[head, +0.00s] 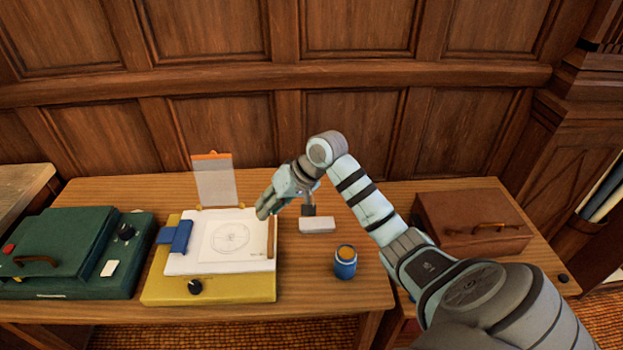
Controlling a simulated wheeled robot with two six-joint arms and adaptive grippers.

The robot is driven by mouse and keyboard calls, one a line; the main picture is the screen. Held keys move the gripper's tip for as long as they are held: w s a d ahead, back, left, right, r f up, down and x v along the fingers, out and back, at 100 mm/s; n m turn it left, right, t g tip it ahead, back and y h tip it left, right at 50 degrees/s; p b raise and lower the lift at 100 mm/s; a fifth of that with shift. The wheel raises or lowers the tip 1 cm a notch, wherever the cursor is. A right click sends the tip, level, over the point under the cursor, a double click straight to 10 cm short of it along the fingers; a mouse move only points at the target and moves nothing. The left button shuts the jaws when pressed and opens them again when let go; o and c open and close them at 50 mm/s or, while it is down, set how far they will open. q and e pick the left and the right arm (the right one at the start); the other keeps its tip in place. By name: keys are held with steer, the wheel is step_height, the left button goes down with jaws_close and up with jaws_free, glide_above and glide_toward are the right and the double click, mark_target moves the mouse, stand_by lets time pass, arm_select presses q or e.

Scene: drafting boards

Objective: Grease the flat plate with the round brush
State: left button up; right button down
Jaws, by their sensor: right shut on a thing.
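My right gripper (268,205) is above the right edge of a yellow drafting board. It is shut. A slim brown stick (271,239), which looks like the round brush, runs down from just below the fingertips along the board's right side. Its upper end is hidden by the fingers, and I cannot make out bristles. A clear flat plate (214,182) with an orange top edge stands upright at the board's back. My left gripper is not in view.
The yellow board (210,290) carries a paper with a circular drawing, a blue block (175,237) and a black knob. A white block (317,225) with a grey upright part is behind the jar. A green case (75,240) is left and a brown case (470,220) right.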

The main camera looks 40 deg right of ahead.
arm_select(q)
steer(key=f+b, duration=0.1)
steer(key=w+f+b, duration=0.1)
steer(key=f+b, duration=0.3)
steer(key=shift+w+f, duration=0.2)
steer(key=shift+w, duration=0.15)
arm_select(e)
steer(key=w+d+f+m+t+h, duration=0.1)
steer(key=w+d+f+m, duration=0.2)
steer(key=d+f, duration=0.6)
steer(key=d, duration=0.4)
steer(key=shift+w+f+m, duration=0.15)
steer(key=shift+w+m, duration=0.05)
steer(key=shift+m, duration=0.2)
steer(key=shift+d, duration=0.1)
